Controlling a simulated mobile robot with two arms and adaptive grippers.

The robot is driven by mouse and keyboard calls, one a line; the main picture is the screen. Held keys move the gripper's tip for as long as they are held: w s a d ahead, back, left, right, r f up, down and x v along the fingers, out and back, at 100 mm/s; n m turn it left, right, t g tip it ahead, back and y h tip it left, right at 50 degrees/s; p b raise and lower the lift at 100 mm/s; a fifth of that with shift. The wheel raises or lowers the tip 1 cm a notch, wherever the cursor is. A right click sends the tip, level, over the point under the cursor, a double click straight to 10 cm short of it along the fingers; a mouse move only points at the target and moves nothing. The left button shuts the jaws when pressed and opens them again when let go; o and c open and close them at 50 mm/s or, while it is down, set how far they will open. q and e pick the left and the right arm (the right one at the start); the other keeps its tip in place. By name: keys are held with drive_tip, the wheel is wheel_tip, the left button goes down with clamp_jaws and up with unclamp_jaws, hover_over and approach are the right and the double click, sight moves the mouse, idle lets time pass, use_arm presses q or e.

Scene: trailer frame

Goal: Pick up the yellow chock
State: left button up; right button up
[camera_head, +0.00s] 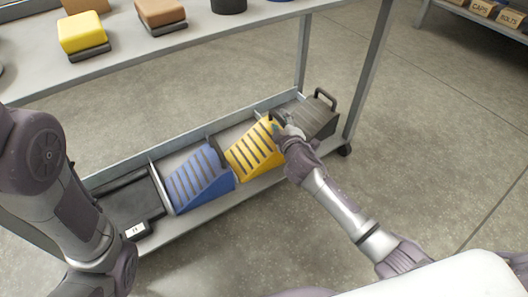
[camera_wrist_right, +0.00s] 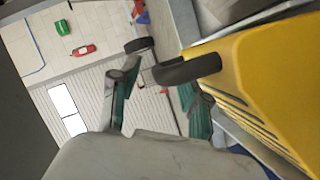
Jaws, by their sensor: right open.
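The yellow chock (camera_head: 253,150), a ribbed wedge, sits in a compartment of the cart's low tray. In the right wrist view the yellow chock (camera_wrist_right: 270,75) fills the right side, very close. My right gripper (camera_head: 283,127) is at the chock's upper right end and covers part of it. In the wrist view my right gripper (camera_wrist_right: 160,90) is open, its fingers beside the chock's end. A dark rounded piece overlaps the yellow face; I cannot tell whether it is a handle. My left arm shows at the left, but its gripper is out of view.
A blue ribbed chock (camera_head: 197,180) lies left of the yellow one and a dark grey chock (camera_head: 312,117) with a handle lies right. Thin dividers separate them. The upper shelf (camera_head: 125,55) overhangs behind, holding a yellow block (camera_head: 82,32). A cart post (camera_head: 368,70) stands at right.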

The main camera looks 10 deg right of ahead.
drive_tip(key=shift+w+f+b, duration=0.3)
drive_tip(key=shift+w+f, duration=0.1)
drive_tip(key=shift+w, duration=0.3)
drive_tip(key=shift+w+r, duration=0.1)
drive_tip(key=shift+w, duration=0.3)
clamp_jaws()
drive_tip(key=shift+r, duration=0.15)
